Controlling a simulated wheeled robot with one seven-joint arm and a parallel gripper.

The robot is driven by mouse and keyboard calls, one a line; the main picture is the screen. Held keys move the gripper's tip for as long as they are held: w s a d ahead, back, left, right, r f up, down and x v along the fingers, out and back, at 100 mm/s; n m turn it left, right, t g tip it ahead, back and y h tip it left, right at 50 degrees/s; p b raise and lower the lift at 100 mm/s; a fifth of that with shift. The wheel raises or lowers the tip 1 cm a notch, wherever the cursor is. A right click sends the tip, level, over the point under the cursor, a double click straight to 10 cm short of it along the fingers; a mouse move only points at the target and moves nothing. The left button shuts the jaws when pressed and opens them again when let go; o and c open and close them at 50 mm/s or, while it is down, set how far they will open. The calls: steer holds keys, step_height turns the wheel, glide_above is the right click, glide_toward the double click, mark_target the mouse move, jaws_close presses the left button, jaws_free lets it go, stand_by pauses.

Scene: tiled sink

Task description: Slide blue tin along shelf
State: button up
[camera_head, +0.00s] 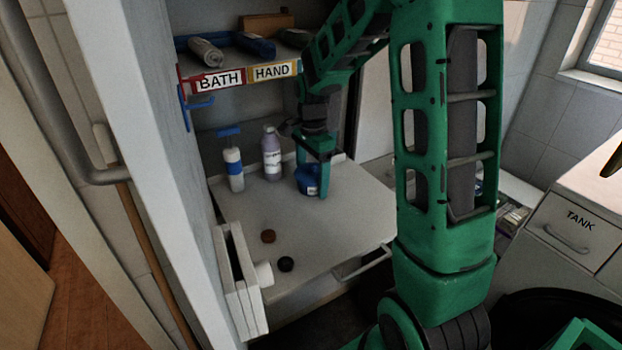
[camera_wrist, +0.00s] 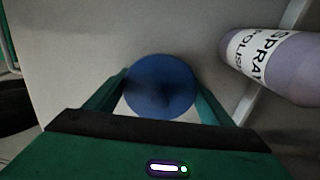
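The blue tin (camera_head: 307,180) stands on the white shelf surface (camera_head: 335,218) in the head view. My gripper (camera_head: 320,178) comes down on it from above, and one green finger hides part of its right side. In the wrist view the round blue top of the tin (camera_wrist: 160,87) lies between the two fingers of my gripper (camera_wrist: 162,92). A finger meets the tin on each side, with no clear gap showing. The underside of the tin is hidden in the wrist view.
A purple spray polish bottle (camera_head: 271,153) stands close to the left of the tin; it also shows in the wrist view (camera_wrist: 275,62). A white-and-blue bottle (camera_head: 234,169) stands further left. Two small round pieces, brown (camera_head: 268,236) and black (camera_head: 286,264), lie in front.

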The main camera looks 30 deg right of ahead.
steer(key=o, duration=0.4)
steer(key=shift+r, duration=0.15)
step_height(320, 180, up, 10)
steer(key=shift+r, duration=0.25)
stand_by(0.5)
steer(key=s+d+f+n, duration=0.1)
steer(key=s+n, duration=0.2)
steer(key=s, duration=0.7)
steer(key=s+d+f+n, duration=0.1)
steer(key=s+n, duration=0.3)
steer(key=s, duration=0.6)
steer(key=s+d+f+n, duration=0.1)
steer(key=s+n, duration=0.3)
steer(key=s, duration=0.6)
steer(key=shift+s+f, duration=0.15)
steer(key=shift+f, duration=0.15)
